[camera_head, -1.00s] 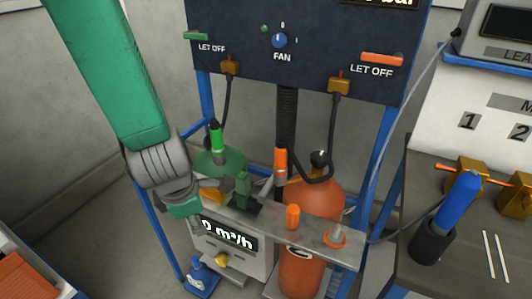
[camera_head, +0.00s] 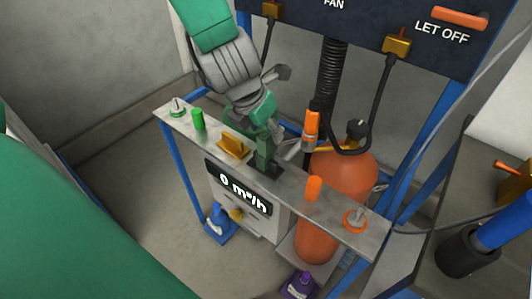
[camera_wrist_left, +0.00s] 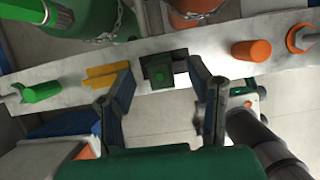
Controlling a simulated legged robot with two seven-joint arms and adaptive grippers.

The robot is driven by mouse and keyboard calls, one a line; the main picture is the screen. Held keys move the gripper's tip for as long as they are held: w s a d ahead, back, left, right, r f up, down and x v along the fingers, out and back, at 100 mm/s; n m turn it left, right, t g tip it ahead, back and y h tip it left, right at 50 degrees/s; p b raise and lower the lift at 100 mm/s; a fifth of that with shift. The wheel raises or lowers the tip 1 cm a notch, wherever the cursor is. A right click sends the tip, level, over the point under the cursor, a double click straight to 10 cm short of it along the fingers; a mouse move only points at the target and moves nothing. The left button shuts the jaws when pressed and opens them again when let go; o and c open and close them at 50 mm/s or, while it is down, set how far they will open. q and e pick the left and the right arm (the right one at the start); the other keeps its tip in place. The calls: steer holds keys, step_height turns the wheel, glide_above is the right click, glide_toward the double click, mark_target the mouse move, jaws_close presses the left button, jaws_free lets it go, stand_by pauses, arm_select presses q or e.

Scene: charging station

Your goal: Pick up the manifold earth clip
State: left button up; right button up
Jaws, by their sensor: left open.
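A dark green upright clip, which I take as the manifold earth clip (camera_head: 264,150), stands on a small black base on the grey metal shelf (camera_head: 330,209). It also shows in the left wrist view (camera_wrist_left: 168,79), seen from above. My left gripper (camera_head: 262,112) is just above and behind the clip in the head view, partly overlapping it. In the left wrist view my left gripper (camera_wrist_left: 162,72) has its two fingers spread, one on each side of the clip, with gaps between; contact cannot be told. My right gripper is not in view.
A yellow block (camera_head: 235,146) and a green peg (camera_head: 198,120) stand left of the clip. An orange peg (camera_head: 314,187) and an orange ring fitting (camera_head: 356,221) are to its right. An orange cylinder (camera_head: 345,172) and black hoses stand behind the shelf.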

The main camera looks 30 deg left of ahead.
mark_target(265, 151)
arm_select(q)
steer(key=shift+d+f, duration=0.1)
steer(key=shift+f, duration=0.3)
steer(key=b+x, duration=0.1)
steer(key=x, duration=0.2)
steer(key=shift+s+f+b, duration=0.1)
steer(key=shift+f+b, duration=0.3)
steer(key=shift+w+f, duration=0.25)
steer(key=shift+f, duration=0.1)
steer(key=shift+a, duration=0.2)
steer(key=shift+s+r, duration=0.1)
jaws_close()
steer(key=shift+d, duration=0.1)
